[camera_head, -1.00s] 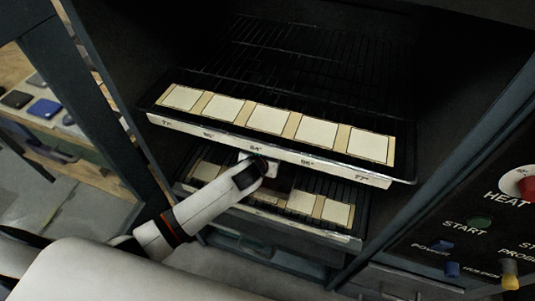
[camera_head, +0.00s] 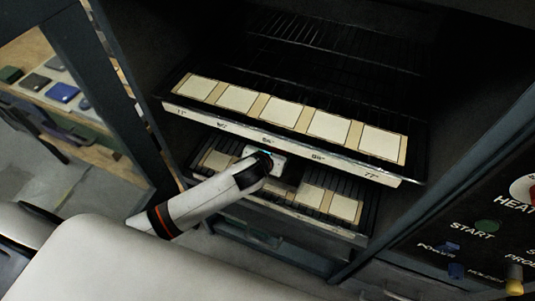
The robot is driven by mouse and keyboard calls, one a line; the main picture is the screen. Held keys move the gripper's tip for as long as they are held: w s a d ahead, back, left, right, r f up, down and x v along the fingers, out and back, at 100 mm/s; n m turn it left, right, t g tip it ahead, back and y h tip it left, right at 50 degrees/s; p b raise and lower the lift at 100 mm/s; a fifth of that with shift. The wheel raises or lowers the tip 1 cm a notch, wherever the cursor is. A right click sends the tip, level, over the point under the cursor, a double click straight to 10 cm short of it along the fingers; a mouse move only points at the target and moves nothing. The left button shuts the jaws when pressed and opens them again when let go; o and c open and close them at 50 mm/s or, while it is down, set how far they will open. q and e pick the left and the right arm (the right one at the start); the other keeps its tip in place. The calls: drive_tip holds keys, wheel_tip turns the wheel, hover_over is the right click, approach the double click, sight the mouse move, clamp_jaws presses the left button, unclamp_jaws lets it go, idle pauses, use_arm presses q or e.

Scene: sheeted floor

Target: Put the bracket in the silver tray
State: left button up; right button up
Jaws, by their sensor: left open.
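My left gripper (camera_head: 266,158) reaches into the dark oven-like cabinet, at the gap between the upper rack (camera_head: 290,148) and the lower rack (camera_head: 285,212). Its white body shows just below the upper rack's pale front edge, and its fingertips are hidden. I see nothing held in it. I cannot make out a bracket or a separate silver tray in this view. My right gripper is out of view.
Both racks carry rows of pale square plates (camera_head: 283,111). Labelled controls, including a green START button (camera_head: 487,227), are at right. At left, beyond a dark post, a wooden shelf holds several small items, one a blue block (camera_head: 62,92).

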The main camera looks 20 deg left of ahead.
use_arm(q)
drive_tip(key=v, duration=0.7)
drive_tip(key=shift+p, duration=0.3)
drive_tip(key=shift+s+r, duration=0.1)
